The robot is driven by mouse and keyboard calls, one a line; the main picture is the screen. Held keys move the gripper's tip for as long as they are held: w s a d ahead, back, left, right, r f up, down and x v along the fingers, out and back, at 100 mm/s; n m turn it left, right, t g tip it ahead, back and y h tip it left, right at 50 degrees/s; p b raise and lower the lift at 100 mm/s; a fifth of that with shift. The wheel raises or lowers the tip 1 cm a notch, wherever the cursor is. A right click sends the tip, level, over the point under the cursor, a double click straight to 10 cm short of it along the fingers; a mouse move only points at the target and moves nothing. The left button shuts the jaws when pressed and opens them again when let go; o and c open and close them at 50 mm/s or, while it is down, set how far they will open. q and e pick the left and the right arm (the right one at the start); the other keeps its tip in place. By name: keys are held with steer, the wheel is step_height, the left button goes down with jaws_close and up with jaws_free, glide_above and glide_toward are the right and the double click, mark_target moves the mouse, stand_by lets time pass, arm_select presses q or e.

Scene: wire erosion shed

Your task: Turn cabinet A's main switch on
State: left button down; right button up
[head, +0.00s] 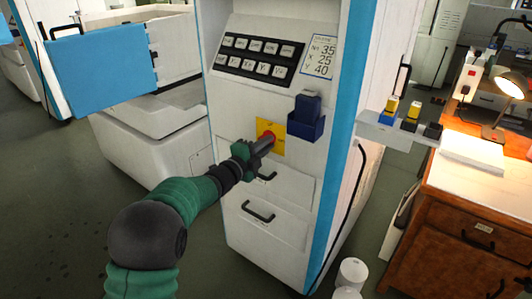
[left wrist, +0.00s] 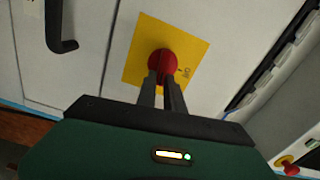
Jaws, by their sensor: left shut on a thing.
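The main switch is a red knob (head: 267,136) on a yellow plate (head: 272,149), on the front of the white and blue cabinet (head: 290,170). In the left wrist view the red knob (left wrist: 162,62) sits on the yellow plate (left wrist: 140,50), with part of a label beside it. My left gripper (head: 262,143) reaches in from the left. Its two fingers (left wrist: 163,85) are shut on the red knob and hide its lower part. The knob's exact angle is hard to tell. My right gripper is in neither view.
A black button panel (head: 258,55) and a dark blue holder (head: 306,122) are above the switch. Black drawer handles (head: 258,212) stick out below. A wooden desk (head: 460,225) with a lit lamp (head: 509,84) stands at right. White rolls (head: 351,272) lie on the floor.

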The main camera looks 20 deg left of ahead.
arm_select(q)
steer(key=shift+d+f+m+b, duration=0.1)
steer(key=shift+f+m+b, duration=0.45)
steer(key=shift+m+b, duration=0.3)
steer(key=c, duration=1.6)
jaws_free()
steer(key=shift+o, duration=0.7)
steer(key=shift+r, duration=0.15)
steer(key=p+v, duration=0.2)
steer(key=v, duration=1.5)
steer(key=shift+w, duration=0.1)
